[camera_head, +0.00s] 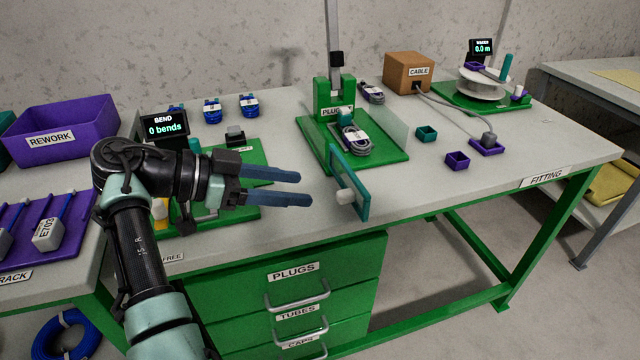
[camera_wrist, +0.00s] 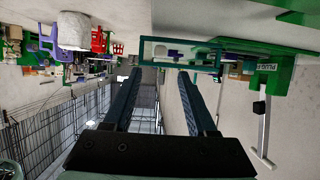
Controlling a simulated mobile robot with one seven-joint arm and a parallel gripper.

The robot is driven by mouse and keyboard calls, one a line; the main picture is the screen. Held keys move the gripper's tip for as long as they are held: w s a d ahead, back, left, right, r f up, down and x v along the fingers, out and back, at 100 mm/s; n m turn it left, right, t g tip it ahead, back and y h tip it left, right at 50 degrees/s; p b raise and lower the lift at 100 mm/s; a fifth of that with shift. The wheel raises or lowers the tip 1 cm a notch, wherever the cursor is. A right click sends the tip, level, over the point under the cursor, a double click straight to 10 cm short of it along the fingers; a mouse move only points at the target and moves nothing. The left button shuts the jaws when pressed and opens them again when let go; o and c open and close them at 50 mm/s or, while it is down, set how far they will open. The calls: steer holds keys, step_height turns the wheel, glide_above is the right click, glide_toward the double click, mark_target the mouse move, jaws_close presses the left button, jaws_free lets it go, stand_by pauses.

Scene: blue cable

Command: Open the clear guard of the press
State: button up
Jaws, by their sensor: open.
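The plug press (camera_head: 335,97) stands on a green base on the bench, with a coiled cable (camera_head: 351,139) lying on it. Its clear guard (camera_head: 361,193) has a teal frame and a white knob (camera_head: 345,196). The guard stands swung outward, reaching past the front-left of the base toward the bench's front edge, and the press front looks uncovered. The teal frame (camera_wrist: 145,52) also shows in the wrist view, beyond the fingertips. My gripper (camera_head: 304,188) is open and empty, left of the knob, its fingers pointing at the guard with a gap between.
A bend fixture (camera_head: 255,152) with a display lies behind and left of my gripper. A clear side panel (camera_head: 394,124) stands right of the press. Small cups (camera_head: 457,162), a cable box (camera_head: 409,72) and a spool (camera_head: 483,83) are further right. The front right bench top is clear.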

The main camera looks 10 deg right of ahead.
steer(key=shift+v, duration=2.25)
steer(key=shift+w, duration=0.1)
